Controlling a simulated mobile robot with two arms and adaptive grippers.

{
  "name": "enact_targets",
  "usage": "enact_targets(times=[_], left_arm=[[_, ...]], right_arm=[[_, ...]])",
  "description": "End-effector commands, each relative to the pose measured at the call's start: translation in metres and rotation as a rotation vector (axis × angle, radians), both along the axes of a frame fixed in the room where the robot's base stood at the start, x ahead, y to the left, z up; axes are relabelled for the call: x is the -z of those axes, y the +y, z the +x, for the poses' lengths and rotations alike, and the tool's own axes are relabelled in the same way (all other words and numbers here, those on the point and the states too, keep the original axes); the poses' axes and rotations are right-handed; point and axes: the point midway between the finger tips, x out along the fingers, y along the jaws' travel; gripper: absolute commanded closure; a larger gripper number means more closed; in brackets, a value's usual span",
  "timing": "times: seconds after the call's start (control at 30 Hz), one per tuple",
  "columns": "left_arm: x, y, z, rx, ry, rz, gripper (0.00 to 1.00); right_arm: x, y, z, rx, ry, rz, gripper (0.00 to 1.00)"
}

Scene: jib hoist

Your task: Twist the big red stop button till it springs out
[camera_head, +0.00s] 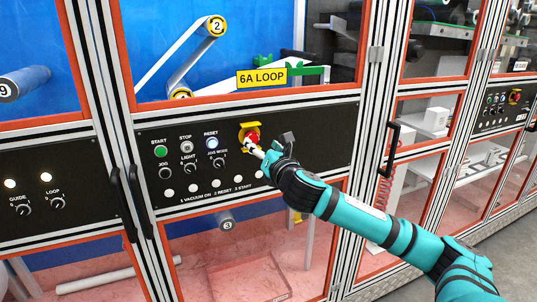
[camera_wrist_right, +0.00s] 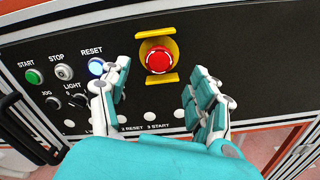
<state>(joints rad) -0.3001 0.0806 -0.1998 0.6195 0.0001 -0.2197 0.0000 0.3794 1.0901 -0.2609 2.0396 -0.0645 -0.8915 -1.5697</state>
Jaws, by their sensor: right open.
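The big red stop button (camera_wrist_right: 158,59) sits on the black panel in a yellow guard (camera_wrist_right: 170,78), with a yellow lip above and below it. In the head view the red button (camera_head: 253,138) is partly covered by my right gripper (camera_head: 270,148). My right gripper also shows in the right wrist view (camera_wrist_right: 157,95), open, with one finger on each side below the button. Nothing is between the fingers, and they look apart from the button in that view. My left gripper is not in view.
A green START button (camera_head: 161,152), a grey STOP button (camera_head: 186,147) and a lit RESET button (camera_head: 211,143) are left of the guard, with knobs below. A black door handle (camera_head: 391,148) stands to the right. A yellow 6A LOOP sign (camera_head: 262,78) is above.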

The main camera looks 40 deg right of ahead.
Motion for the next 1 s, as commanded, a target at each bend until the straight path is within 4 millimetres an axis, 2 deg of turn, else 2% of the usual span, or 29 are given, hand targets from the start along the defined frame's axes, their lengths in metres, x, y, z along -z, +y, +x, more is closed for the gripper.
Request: enact_targets(times=[0.1,0.3,1.0], left_arm=[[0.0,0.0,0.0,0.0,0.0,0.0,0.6],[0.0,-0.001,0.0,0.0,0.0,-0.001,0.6],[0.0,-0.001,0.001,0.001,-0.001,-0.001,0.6]], right_arm=[[0.001,0.008,-0.024,-0.003,0.004,-0.005,0.37],[0.0,0.012,-0.043,0.0,0.001,-0.002,0.37],[0.002,0.012,-0.047,0.003,0.001,0.009,0.37]])
